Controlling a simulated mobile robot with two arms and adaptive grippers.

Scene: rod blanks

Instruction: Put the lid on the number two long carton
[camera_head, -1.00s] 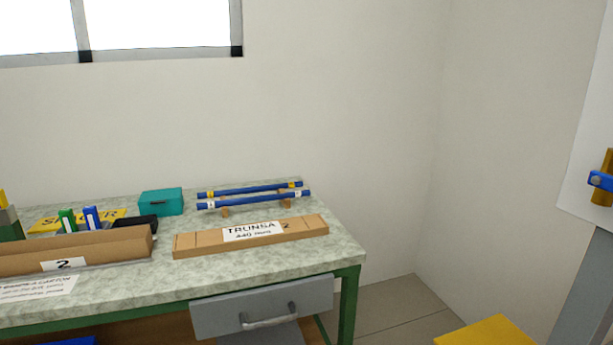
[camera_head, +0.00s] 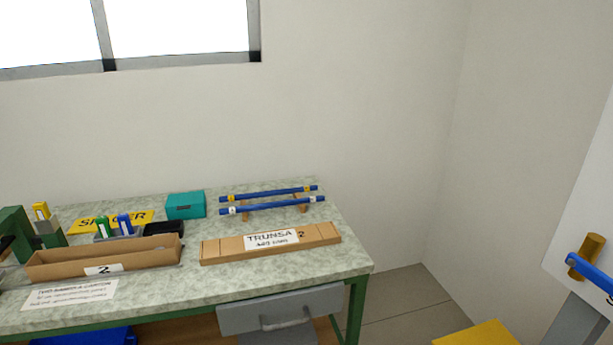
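The number two long carton (camera_head: 60,270) is an open brown cardboard box with a white "2" label on its front, lying lengthwise on the left part of the bench. Its inside shows only partly. The lid (camera_head: 222,252) is a long flat brown cardboard piece with a white "TRUNSA" label and a "2". It lies on the bench to the right of the carton, apart from it. Neither of my grippers shows in the head view.
Two blue rods (camera_head: 270,205) lie on small wooden supports behind the lid. A teal box (camera_head: 186,206), a black item (camera_head: 163,229) and a yellow sign (camera_head: 140,217) stand behind the carton. A paper sheet (camera_head: 70,293) lies in front. A grey drawer (camera_head: 285,308) hangs under the bench (camera_head: 215,282).

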